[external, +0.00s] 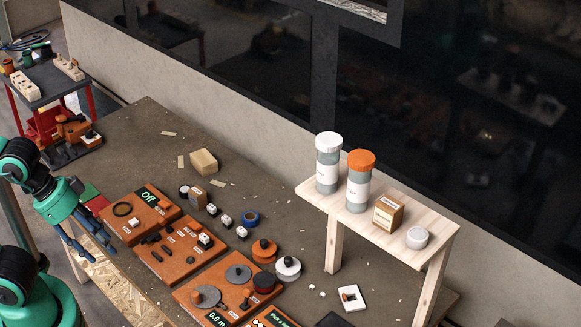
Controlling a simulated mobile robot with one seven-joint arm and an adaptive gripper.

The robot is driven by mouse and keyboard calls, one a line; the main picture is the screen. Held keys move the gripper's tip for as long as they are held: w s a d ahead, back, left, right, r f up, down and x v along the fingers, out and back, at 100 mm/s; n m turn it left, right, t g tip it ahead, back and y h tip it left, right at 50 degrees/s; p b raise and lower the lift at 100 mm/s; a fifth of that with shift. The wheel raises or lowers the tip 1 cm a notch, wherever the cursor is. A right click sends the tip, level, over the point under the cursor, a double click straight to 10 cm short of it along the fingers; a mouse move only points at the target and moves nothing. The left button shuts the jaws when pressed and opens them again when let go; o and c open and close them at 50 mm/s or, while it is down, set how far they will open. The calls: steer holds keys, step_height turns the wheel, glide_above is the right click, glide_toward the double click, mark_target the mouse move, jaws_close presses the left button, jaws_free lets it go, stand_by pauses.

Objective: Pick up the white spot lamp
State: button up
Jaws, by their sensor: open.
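A short white round piece (417,238) sits at the right end of the pale wooden shelf (440,232). It looks most like the white spot lamp, but it is too small to be certain. A white disc with a dark knob (288,268) lies on the bench below the shelf, and a white square piece with an opening (348,296) lies further right. My gripper (99,252) is at the far left, over the bench's left edge. Its blue fingers are apart, point down and right, and hold nothing. It is far from all these white pieces.
On the shelf, a white-lidded jar (328,164), an orange-lidded jar (359,182) and a small box (388,212) stand left of the round piece. Orange panels (187,254) with small parts cover the bench (150,130) near my arm. A dark wall rises behind the shelf.

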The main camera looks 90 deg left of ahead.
steer(key=w+r+n+p, duration=0.1)
steer(key=w+r+p, duration=0.3)
steer(key=w+r, duration=0.6)
steer(key=w+r+g+p, duration=0.1)
steer(key=w+r+p, duration=0.35)
steer(key=w, duration=0.85)
steer(key=w+r+n+p, duration=0.1)
steer(key=w+r+p, duration=0.2)
steer(key=w+r, duration=0.7)
steer(key=w+f+p, duration=0.3)
steer(key=w+p, duration=0.1)
steer(key=w, duration=0.8)
steer(key=w+a+f+n+g+p, duration=0.1)
steer(key=w+f+p, duration=0.2)
steer(key=w, duration=1)
steer(key=w+f+n+y+p, duration=0.1)
steer(key=w+f+p, duration=0.2)
steer(key=w, duration=1)
steer(key=shift+w+a+f+g+p, duration=0.25)
steer(key=shift+f+g+p, duration=0.1)
steer(key=shift+p, duration=0.9)
steer(key=shift+f, duration=0.15)
steer(key=p, duration=0.1)
glide_above(414, 236)
step_height(414, 236, down, 8)
steer(key=shift+r, duration=0.1)
